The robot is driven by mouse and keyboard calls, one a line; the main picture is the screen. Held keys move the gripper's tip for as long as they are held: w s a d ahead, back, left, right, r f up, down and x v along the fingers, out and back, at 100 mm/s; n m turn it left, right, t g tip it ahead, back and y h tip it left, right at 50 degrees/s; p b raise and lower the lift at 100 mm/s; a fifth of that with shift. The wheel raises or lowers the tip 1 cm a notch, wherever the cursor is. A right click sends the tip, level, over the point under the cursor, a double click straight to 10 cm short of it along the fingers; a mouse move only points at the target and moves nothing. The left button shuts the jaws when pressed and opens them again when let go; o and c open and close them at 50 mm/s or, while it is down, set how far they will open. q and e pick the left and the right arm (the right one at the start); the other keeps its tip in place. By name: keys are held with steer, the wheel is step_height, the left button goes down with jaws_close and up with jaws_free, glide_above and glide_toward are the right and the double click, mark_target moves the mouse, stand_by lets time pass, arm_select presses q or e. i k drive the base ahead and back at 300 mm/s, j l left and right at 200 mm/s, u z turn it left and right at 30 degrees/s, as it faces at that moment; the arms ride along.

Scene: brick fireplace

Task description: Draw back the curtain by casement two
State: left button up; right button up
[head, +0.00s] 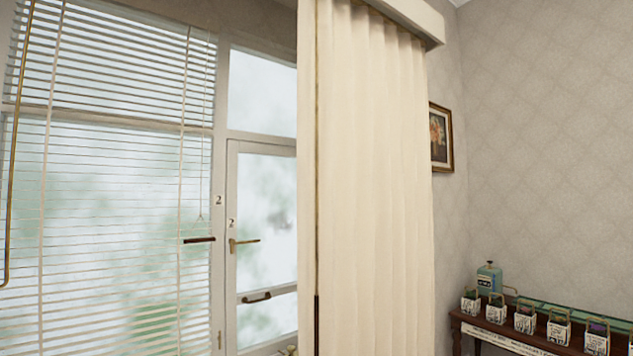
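A cream pleated curtain (375,180) hangs from a pelmet (415,15) and covers the right part of the window wall. A thin vertical rod (317,150) with a dark lower end runs along its left edge. To its left is a casement (265,215) with a small "2" on its frame, a brass handle (245,241) and a lower pull bar (257,297). The curtain hides whatever lies behind it and may cover the casement's right side. Neither of my grippers shows in the head view.
A white slatted blind (110,180) covers the left window. A framed flower picture (440,138) hangs right of the curtain. At lower right a wooden table (530,343) holds a green canister (489,278) and several small labelled containers (558,328).

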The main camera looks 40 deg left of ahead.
mark_target(365, 227)
steer(key=u, duration=1.1)
